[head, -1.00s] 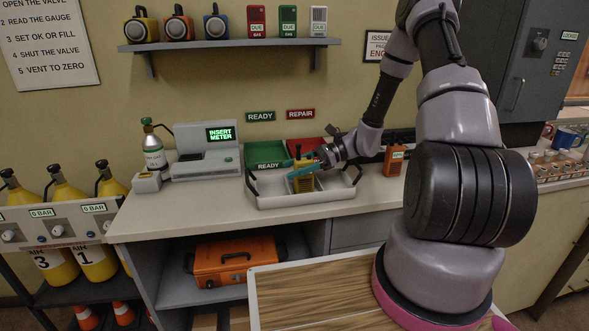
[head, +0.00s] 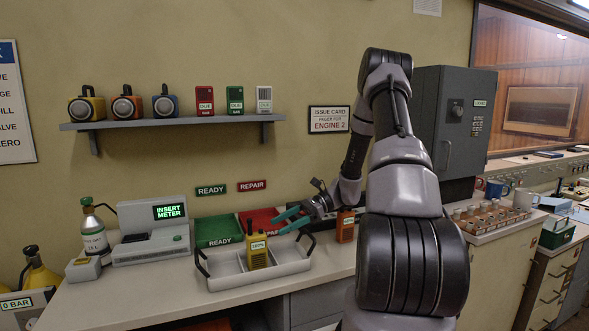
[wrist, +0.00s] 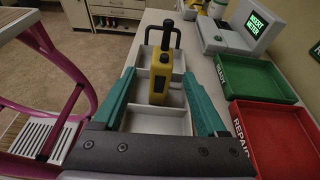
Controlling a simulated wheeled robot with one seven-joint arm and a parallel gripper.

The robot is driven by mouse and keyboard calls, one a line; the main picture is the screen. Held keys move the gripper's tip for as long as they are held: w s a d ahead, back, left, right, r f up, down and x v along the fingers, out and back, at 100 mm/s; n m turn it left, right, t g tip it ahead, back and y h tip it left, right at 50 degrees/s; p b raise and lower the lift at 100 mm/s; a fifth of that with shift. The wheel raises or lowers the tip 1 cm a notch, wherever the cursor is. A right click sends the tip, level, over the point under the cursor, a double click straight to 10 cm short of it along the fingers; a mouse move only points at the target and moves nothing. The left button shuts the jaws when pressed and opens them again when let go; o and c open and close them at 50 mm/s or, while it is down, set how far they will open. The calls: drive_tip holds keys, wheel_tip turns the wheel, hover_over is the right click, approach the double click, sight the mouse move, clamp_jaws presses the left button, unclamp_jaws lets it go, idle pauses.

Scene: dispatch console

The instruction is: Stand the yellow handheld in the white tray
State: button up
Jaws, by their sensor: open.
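The yellow handheld (head: 257,251) stands upright in the white tray (head: 226,283), in a middle part of it between dividers. In the wrist view the handheld (wrist: 160,82) shows its dark face and a stubby antenna, and the tray (wrist: 140,122) has an empty compartment nearer to me. My gripper (head: 290,219) has its teal fingers spread apart, to the right of the handheld and clear of it. In the wrist view my gripper's fingers (wrist: 163,98) frame the handheld with nothing held between them.
The green READY bin (head: 215,229) and red REPAIR bin (head: 262,217) lie behind the tray. The meter console (head: 150,235) stands left. An orange handheld (head: 346,226) stands right, near my arm. The tray's dark handles (head: 202,264) rise at its ends.

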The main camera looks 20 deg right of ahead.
drive_tip(key=s+a+r+n+t+h, duration=0.1)
drive_tip(key=s+r+n+t+h, duration=0.2)
drive_tip(key=s+r+n+h, duration=0.3)
drive_tip(key=s+a+r+n+t+h, duration=0.1)
drive_tip(key=s+r+n+t+h, duration=0.3)
drive_tip(key=s+r, duration=1.1)
drive_tip(key=shift+s+a+r+n+h, duration=0.25)
drive_tip(key=shift+r+n+h, duration=1.15)
drive_tip(key=shift+r, duration=2.45)
drive_tip(key=shift+n+y, duration=0.3)
